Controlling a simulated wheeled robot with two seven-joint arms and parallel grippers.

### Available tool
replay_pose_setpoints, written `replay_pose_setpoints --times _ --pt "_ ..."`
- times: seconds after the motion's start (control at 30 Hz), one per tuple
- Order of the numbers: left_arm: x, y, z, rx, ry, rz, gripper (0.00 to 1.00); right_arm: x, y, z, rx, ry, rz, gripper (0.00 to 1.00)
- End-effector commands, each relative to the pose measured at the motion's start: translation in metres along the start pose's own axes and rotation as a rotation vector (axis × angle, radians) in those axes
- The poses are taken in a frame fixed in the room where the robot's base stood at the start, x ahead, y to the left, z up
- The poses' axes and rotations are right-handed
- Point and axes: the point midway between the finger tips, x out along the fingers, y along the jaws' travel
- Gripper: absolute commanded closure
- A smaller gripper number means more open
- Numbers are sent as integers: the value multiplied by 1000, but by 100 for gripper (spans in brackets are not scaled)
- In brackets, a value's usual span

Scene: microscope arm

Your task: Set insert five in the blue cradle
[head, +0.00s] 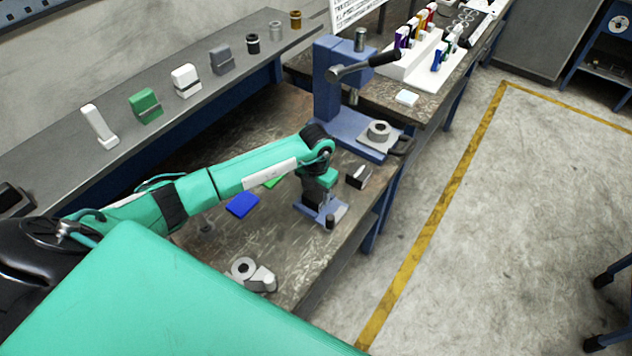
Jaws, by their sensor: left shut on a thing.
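My left arm reaches across the bench. My left gripper (316,197) points down over a small blue-grey fixture (339,212), which looks like the blue cradle. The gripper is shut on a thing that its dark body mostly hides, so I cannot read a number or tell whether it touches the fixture. A small dark cylinder (330,222) stands at the fixture's front edge. A flat bright blue piece (242,205) lies left of the gripper. My right gripper is not in view.
A blue-grey press (328,80) with a black-gripped lever stands behind the gripper. A dark block with a pale face (358,177) sits close to its right. Grey round parts (252,273) lie at the bench front. Several blocks and rings line the shelf (60,165).

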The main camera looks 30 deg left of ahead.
Motion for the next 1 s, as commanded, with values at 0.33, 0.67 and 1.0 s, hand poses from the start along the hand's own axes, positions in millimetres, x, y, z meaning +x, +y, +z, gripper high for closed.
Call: replay_pose_setpoints --times 0.33,0.67,1.0 --pt "1 0 2 0 -5 0 100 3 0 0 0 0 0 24" --pt "3 0 0 0 -1 0 24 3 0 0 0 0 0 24" --pt "-21 1 1 2 -5 2 24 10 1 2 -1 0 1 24"
